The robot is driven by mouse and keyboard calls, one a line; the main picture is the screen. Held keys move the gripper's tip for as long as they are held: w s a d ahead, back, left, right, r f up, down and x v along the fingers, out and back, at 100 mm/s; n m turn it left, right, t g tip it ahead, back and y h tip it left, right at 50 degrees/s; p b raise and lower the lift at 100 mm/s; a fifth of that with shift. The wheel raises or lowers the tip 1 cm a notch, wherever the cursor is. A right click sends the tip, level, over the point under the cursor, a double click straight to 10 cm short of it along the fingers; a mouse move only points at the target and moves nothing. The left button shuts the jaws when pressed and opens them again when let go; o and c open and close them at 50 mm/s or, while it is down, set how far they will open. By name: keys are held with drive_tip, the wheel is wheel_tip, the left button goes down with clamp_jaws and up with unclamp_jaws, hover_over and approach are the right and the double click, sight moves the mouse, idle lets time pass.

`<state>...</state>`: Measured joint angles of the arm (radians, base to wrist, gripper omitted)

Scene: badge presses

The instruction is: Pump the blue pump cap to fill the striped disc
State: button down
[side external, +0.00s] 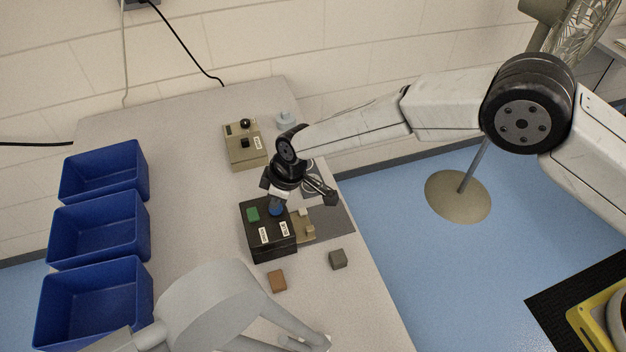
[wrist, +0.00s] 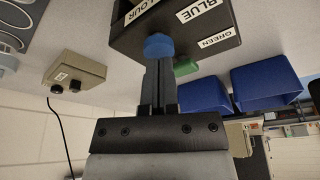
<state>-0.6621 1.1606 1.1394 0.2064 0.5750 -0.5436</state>
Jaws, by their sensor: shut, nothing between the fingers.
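The blue pump cap (side external: 276,211) is on top of a black box (side external: 270,242) beside a green cap (side external: 252,214). In the wrist view the blue cap (wrist: 159,46) shows right at the tips of my gripper (wrist: 158,62), near a BLUE label. My gripper (side external: 278,199) is shut and empty, pointing down over the blue cap. I cannot tell whether the tips touch the cap or whether it is pressed down. I cannot make out a striped disc; a small beige fixture (side external: 305,226) stands against the box's right side.
Three blue bins (side external: 95,240) line the left of the table. A beige control box (side external: 244,147) stands behind. A brown block (side external: 277,281) and a grey block (side external: 338,259) lie in front. A grey mat (side external: 338,222) with ring outlines lies right of the box, near the table edge.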

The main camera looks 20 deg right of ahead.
sight(280, 206)
drive_tip(key=shift+r, duration=3.2)
drive_tip(key=shift+d, duration=0.1)
drive_tip(key=shift+w+d+r, duration=0.1)
drive_tip(key=shift+d+r, duration=0.05)
drive_tip(key=shift+d, duration=0.15)
drive_tip(key=s+d+r+m+h, duration=0.1)
drive_tip(key=s+d+r+m, duration=0.2)
drive_tip(key=d, duration=0.9)
drive_tip(key=s+d+r+m+h, duration=0.1)
drive_tip(key=d+r+m, duration=0.25)
drive_tip(key=d, duration=0.85)
drive_tip(key=s+d+r+m+h, duration=0.1)
drive_tip(key=s+d+m, duration=0.4)
drive_tip(key=s+d, duration=1)
drive_tip(key=shift+s+r+t, duration=0.35)
drive_tip(key=shift+s+t, duration=0.05)
drive_tip(key=shift+s, duration=0.2)
